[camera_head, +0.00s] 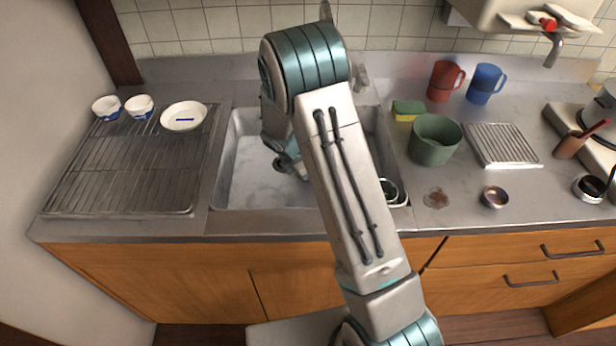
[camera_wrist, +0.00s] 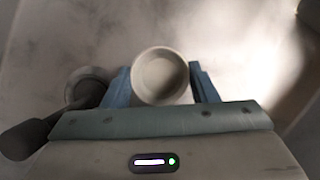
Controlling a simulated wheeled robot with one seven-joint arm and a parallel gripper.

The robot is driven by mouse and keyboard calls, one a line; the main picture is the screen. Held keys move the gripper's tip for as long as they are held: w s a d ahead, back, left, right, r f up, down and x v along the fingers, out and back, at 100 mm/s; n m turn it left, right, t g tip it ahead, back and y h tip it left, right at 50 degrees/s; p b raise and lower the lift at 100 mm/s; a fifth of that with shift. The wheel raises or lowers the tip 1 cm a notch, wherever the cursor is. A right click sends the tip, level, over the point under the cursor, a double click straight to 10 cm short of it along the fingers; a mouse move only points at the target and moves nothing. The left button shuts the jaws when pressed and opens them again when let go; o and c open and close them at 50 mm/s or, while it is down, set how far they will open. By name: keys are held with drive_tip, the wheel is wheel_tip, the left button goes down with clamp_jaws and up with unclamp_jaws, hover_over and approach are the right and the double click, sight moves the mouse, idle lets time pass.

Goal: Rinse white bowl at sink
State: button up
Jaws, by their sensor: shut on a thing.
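In the wrist view a small round white bowl (camera_wrist: 160,76), greyish in the shade, sits between the two blue fingers of my gripper (camera_wrist: 160,84). My gripper is shut on it, and its open round mouth faces the camera. The pale sink floor (camera_wrist: 230,30) lies beyond it. In the head view my arm reaches down into the sink (camera_head: 240,180). My arm hides much of the sink, and the bowl cannot be made out there.
A drying rack (camera_head: 125,180) at left holds two small blue-and-white cups (camera_head: 106,108) and a shallow white dish (camera_head: 184,117). Right of the sink stand a green tub (camera_head: 434,140), a sponge (camera_head: 408,109), a red mug (camera_head: 444,80) and a blue mug (camera_head: 485,83).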

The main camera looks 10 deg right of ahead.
drive_tip(key=shift+r, duration=0.1)
idle(0.3)
wheel_tip(320, 180, up, 16)
drive_tip(key=p, duration=1.3)
drive_tip(key=shift+r, duration=0.2)
idle(0.7)
idle(2.0)
wheel_tip(320, 180, up, 4)
drive_tip(key=p, duration=0.3)
drive_tip(key=shift+f, duration=0.1)
idle(0.9)
drive_tip(key=s+f+m+g+y+b, duration=0.1)
drive_tip(key=s+f+m+g+y, duration=0.1)
drive_tip(key=m, duration=0.9)
drive_tip(key=s+f+m+g+y+b, duration=0.1)
drive_tip(key=s+f+m+g, duration=0.3)
drive_tip(key=m, duration=0.7)
drive_tip(key=shift+s+d+m+y+b, duration=0.35)
drive_tip(key=shift+s+y, duration=0.15)
drive_tip(key=shift+s, duration=0.2)
